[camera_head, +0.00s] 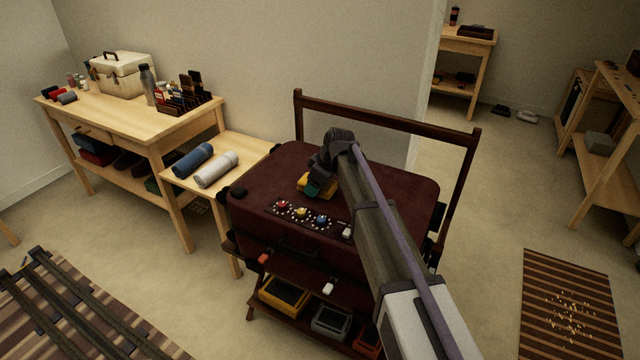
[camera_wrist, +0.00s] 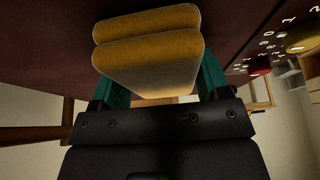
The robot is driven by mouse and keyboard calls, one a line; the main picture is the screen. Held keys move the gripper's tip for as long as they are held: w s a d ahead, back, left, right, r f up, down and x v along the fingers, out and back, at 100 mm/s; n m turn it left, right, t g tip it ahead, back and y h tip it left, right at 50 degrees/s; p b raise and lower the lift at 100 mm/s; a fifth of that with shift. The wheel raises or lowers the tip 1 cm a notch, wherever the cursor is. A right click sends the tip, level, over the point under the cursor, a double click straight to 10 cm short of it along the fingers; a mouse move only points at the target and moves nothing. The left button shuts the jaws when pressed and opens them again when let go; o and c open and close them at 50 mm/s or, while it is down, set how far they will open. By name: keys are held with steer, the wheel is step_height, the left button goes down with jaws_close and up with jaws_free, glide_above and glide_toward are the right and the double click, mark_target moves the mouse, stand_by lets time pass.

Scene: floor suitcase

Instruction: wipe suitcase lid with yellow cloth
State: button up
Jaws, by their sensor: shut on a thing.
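The suitcase (camera_head: 262,178) is dark maroon and lies flat on a wooden rack, its lid facing up. My gripper (camera_head: 312,190) is over the middle of the lid, near the strip of dials. It is shut on the folded yellow cloth (camera_head: 304,183). In the wrist view the yellow cloth (camera_wrist: 150,55) sits as a thick fold between the two teal fingers of my gripper (camera_wrist: 160,85). The cloth is at the maroon lid (camera_wrist: 40,50); I cannot tell whether it touches. My arm hides part of the lid's right side.
A dial strip (camera_head: 303,215) with coloured knobs lies along the lid's front. The rack's raised rail (camera_head: 385,121) stands behind the suitcase. A low side table with a blue roll (camera_head: 193,160) and a pale roll (camera_head: 216,169) is at left. Bins sit on the rack's lower shelf.

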steer(key=shift+a+r+p, duration=0.2)
steer(key=shift+r+p, duration=0.05)
steer(key=shift+p, duration=0.05)
step_height(320, 180, up, 5)
steer(key=p, duration=0.5)
steer(key=shift+r, duration=0.1)
step_height(320, 180, up, 3)
steer(key=p, duration=0.3)
steer(key=shift+d+r+p, duration=0.1)
steer(key=shift+r+p, duration=0.05)
steer(key=shift+p, duration=0.15)
